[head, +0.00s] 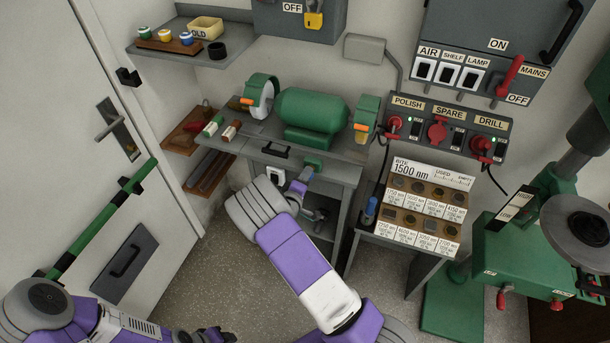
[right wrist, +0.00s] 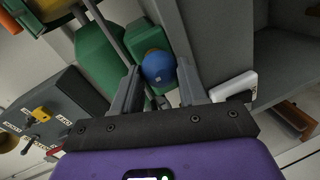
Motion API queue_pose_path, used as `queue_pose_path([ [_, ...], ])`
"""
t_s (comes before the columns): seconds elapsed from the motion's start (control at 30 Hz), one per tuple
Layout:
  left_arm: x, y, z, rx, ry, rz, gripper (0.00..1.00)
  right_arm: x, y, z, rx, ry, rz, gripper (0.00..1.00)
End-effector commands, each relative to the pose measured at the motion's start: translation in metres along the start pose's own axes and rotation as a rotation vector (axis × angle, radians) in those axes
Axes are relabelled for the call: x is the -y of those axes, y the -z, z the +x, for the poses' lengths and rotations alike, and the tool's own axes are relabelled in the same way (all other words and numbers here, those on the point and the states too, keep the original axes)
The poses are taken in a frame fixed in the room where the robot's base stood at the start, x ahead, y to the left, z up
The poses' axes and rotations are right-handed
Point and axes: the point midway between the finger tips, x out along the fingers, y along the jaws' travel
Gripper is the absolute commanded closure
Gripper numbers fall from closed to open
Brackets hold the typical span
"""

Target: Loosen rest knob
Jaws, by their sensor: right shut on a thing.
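The green bench grinder (head: 312,112) stands on a grey bench, with a guarded wheel at each end. Below its front edge my right gripper (head: 304,182) reaches in from below. In the right wrist view a round blue knob (right wrist: 158,67) with a brownish collar behind it sits between the fingertips of my right gripper (right wrist: 160,88), next to the green grinder body (right wrist: 100,55). The gripper is shut on this knob. In the head view the knob is mostly hidden by the gripper. My left gripper (head: 208,336) is low at the bottom edge, apart from the bench; its jaws do not show clearly.
A green drill press (head: 525,245) is further right. Open floor lies left.

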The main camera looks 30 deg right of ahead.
Motion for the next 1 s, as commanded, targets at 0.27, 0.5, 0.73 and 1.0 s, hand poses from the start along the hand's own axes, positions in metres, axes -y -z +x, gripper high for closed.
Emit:
queue_pose_path([
  [0.27, -0.0020, -0.0003, -0.0052, 0.000, 0.000, 0.000, 0.57, -0.0013, 0.0000, 0.0011, 0.015, -0.007, -0.069, 0.88],
  [0.5, -0.0020, -0.0003, -0.0054, 0.000, 0.000, 0.000, 0.57, -0.0011, -0.0003, 0.0013, 0.017, -0.008, -0.078, 0.88],
  [0.73, -0.0020, -0.0003, -0.0054, 0.000, 0.000, 0.000, 0.57, -0.0014, -0.0003, 0.0014, 0.017, -0.008, -0.077, 0.56],
  [1.0, -0.0020, -0.0003, -0.0054, 0.000, 0.000, 0.000, 0.57, -0.0007, 0.0000, 0.0009, 0.016, -0.006, -0.076, 0.32],
])
